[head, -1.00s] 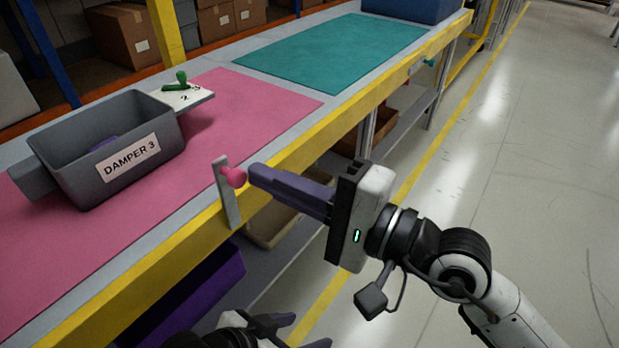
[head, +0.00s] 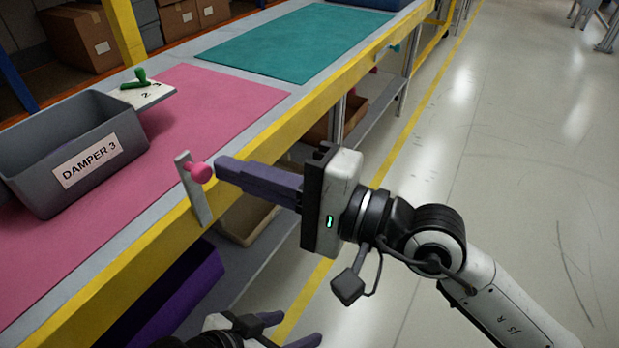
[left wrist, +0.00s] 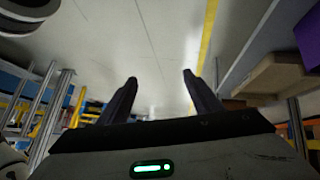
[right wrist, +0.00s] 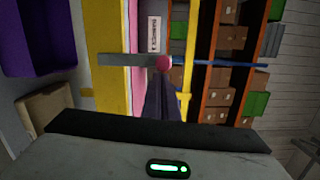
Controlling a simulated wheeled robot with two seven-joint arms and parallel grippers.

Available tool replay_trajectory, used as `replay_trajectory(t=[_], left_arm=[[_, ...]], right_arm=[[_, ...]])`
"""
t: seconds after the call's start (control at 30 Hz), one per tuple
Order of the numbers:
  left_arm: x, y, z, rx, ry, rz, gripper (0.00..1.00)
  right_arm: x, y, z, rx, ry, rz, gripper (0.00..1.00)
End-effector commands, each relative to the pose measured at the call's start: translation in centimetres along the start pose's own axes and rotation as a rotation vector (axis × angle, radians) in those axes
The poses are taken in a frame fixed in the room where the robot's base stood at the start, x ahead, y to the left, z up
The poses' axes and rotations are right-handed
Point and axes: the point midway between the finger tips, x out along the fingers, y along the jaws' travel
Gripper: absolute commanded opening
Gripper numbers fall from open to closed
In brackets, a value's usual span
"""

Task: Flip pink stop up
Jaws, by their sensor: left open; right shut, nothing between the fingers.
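The pink stop is a flat grey bar (head: 194,195) on the yellow front edge of the bench, with a round pink knob (head: 201,173) near its upper end. The bar stands roughly upright across the edge, its top just above bench level. My right gripper (head: 219,167) is shut and empty, its fingertips level with the knob, touching or just short of it; I cannot tell which. In the right wrist view the knob (right wrist: 163,62) sits right beyond the shut fingertips (right wrist: 160,78). My left gripper (head: 300,328) is open and empty, low in front of the bench.
A grey bin labelled DAMPER 3 (head: 75,165) stands on the pink mat (head: 225,105). Behind it is a numbered plate with a green handle (head: 140,77). A teal mat (head: 275,45) lies farther along. A purple bin (head: 165,300) sits below the bench. The floor at right is clear.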

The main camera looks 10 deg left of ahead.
Motion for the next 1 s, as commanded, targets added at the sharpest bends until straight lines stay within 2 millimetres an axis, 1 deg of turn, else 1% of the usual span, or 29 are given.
replay_trajectory(t=[0.03, 0.1, 0.2, 0.27, 0.4, 0.5, 0.6, 0.7, 0.8, 1.0], left_arm=[[0.2, 0.3, -0.7, -0.003, 0.039, 0.017, 0.59], [-0.2, 1.2, -2.1, -0.012, 0.098, 0.047, 0.59], [-0.5, 2.1, -3.0, -0.029, 0.158, 0.088, 0.59], [-1.1, 2.2, -3.4, -0.030, 0.152, 0.085, 0.59], [-1.1, 2.2, -3.3, -0.030, 0.148, 0.083, 0.59], [-1.1, 2.2, -3.3, -0.031, 0.153, 0.086, 0.59], [-1.1, 2.3, -3.4, -0.033, 0.158, 0.089, 0.59], [-1.1, 2.4, -3.5, -0.035, 0.164, 0.093, 0.59], [-1.2, 2.4, -3.5, -0.036, 0.167, 0.095, 0.59], [-1.2, 2.4, -3.5, -0.037, 0.167, 0.096, 0.59]], right_arm=[[-0.3, 0.6, -0.7, -0.005, 0.004, -0.001, 0.00], [-0.7, 0.8, -1.6, -0.007, 0.010, -0.001, 0.00], [-1.4, 1.1, -3.1, -0.009, 0.018, -0.002, 0.00], [-3.0, 0.3, -3.0, -0.005, 0.020, 0.001, 0.00], [-6.2, 0.4, -3.0, -0.005, 0.022, 0.002, 0.00], [-8.2, 0.5, -2.9, -0.004, 0.022, 0.001, 0.00], [-9.7, 0.5, -2.9, -0.004, 0.021, 0.000, 0.00], [-10.7, 0.4, -2.9, -0.004, 0.021, -0.001, 0.00], [-11.2, 0.3, -2.8, -0.005, 0.019, -0.002, 0.00], [-11.3, 0.2, -2.8, -0.005, 0.019, -0.003, 0.00]])
